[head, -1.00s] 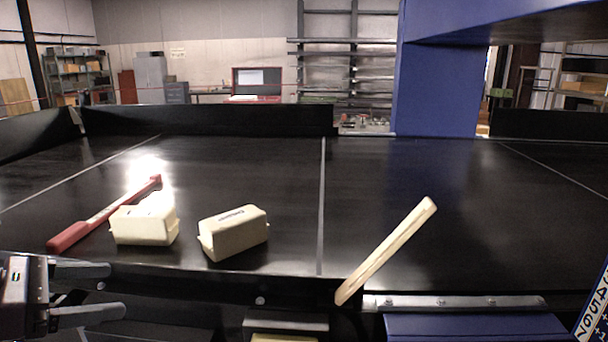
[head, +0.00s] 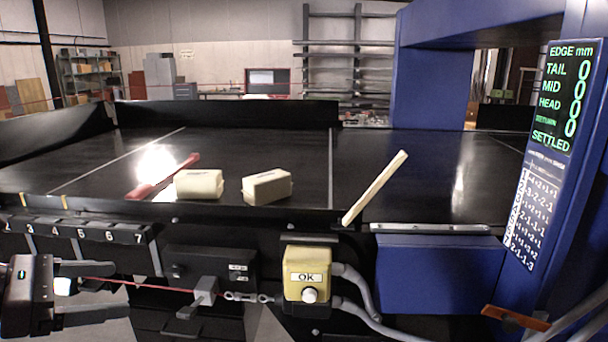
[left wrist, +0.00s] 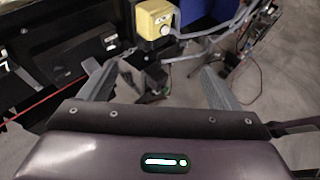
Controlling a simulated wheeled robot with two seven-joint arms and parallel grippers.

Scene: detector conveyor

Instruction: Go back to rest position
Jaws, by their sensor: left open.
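My left gripper (head: 98,291) is at the lower left of the head view, in front of the conveyor's front side and below its top. Its two fingers are apart with nothing between them. In the left wrist view the open fingers (left wrist: 158,82) also show, with the floor and conveyor front beyond. My right gripper is in neither view.
On the black conveyor (head: 110,158) lie a red-handled bar (head: 165,177), two cream blocks (head: 198,184) (head: 267,186) and a pale stick (head: 376,187) tilted at the front edge.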

